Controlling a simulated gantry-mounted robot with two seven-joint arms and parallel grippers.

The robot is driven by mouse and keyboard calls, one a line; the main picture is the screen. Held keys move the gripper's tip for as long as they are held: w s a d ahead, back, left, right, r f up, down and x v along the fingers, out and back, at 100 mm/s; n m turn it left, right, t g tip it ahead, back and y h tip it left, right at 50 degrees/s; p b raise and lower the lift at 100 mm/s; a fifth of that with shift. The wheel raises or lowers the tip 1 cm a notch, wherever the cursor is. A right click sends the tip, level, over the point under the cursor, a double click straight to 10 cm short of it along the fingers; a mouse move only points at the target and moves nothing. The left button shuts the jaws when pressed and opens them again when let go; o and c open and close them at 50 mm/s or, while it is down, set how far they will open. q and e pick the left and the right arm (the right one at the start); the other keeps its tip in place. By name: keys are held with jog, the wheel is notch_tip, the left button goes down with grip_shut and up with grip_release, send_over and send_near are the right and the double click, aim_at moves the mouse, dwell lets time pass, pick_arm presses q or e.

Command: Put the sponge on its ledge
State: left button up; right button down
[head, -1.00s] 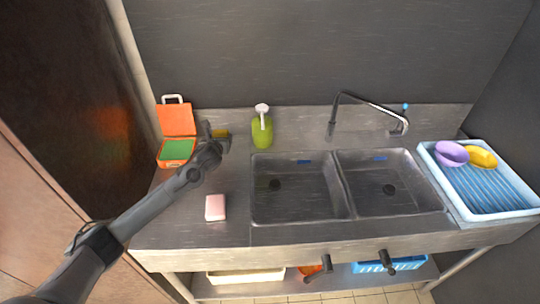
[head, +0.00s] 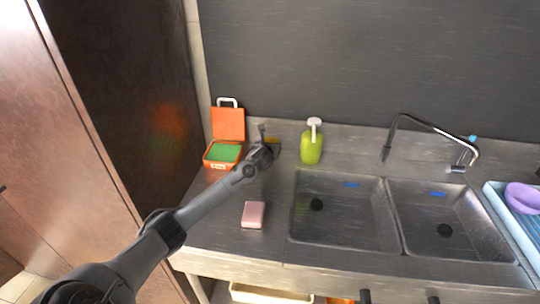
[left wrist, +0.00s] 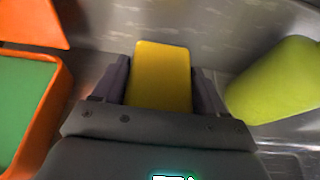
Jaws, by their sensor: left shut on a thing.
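My left gripper (head: 268,146) is shut on a yellow block, which looks like the sponge (left wrist: 162,78). In the left wrist view the sponge sits between the two dark fingers. In the head view only a small yellow edge of it (head: 271,139) shows behind the gripper, at the back of the steel counter. The raised back strip of the counter (head: 355,143) runs behind it. I cannot tell whether the sponge touches the counter or the strip. My right gripper is not in view.
An open orange box with a green inside (head: 223,152) stands just left of the gripper. A green pump bottle (head: 311,146) stands to its right. A pink block (head: 253,215) lies nearer the front. Two sink basins (head: 340,215) and a faucet (head: 430,125) are to the right.

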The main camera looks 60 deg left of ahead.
pick_arm(q)
jog(key=shift+d+f+b, duration=0.1)
jog(key=shift+f+b, duration=0.3)
jog(key=shift+f, duration=1.5)
jog(key=shift+f, duration=0.1)
jog(key=o, duration=1)
